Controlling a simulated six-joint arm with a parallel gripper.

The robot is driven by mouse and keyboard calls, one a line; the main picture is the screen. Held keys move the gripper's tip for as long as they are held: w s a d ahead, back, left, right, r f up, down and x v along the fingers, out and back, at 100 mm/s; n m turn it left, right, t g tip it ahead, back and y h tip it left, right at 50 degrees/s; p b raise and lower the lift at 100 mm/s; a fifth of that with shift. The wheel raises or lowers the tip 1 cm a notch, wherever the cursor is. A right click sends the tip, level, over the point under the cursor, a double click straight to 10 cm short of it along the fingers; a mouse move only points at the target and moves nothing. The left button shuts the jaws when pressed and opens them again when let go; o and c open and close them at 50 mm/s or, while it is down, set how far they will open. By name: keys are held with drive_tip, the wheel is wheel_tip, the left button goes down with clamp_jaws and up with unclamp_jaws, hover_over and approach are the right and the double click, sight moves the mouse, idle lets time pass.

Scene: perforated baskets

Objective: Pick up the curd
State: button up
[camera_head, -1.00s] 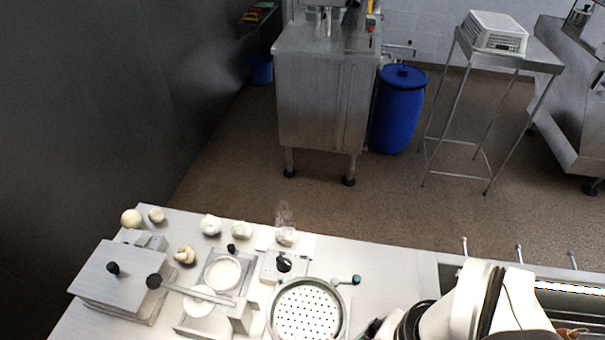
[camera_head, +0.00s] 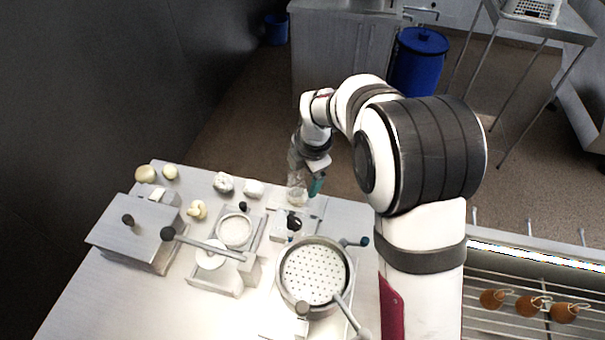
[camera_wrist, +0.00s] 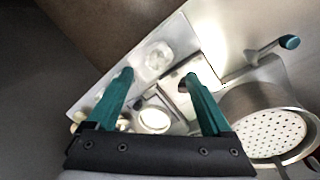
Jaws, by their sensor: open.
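Several pale lumps lie along the far part of the steel table; I cannot tell for sure which is the curd. One whitish lump (camera_head: 297,196) sits in a clear, bag-like wrapping at the far edge, and two white lumps (camera_head: 223,182) (camera_head: 253,188) lie to its left. My gripper (camera_head: 312,187) is open, with teal fingers, low beside the wrapped lump. In the wrist view the open fingers (camera_wrist: 158,77) have nothing between their tips; a clear, whitish thing (camera_wrist: 158,57) lies just beyond them.
A perforated basket in a round pot (camera_head: 346,285) stands right of centre. A lidded steel box (camera_head: 130,232) and a press with a lever (camera_head: 215,248) stand left. Brown cheeses (camera_head: 492,299) hang over a rack at right.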

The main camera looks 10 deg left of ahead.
sight(299, 193)
drive_tip(key=f, duration=0.3)
drive_tip(key=w+a+f, duration=0.1)
drive_tip(key=f, duration=0.5)
drive_tip(key=shift+w+a+f, duration=0.2)
drive_tip(key=shift+a, duration=0.15)
drive_tip(key=c, duration=1.1)
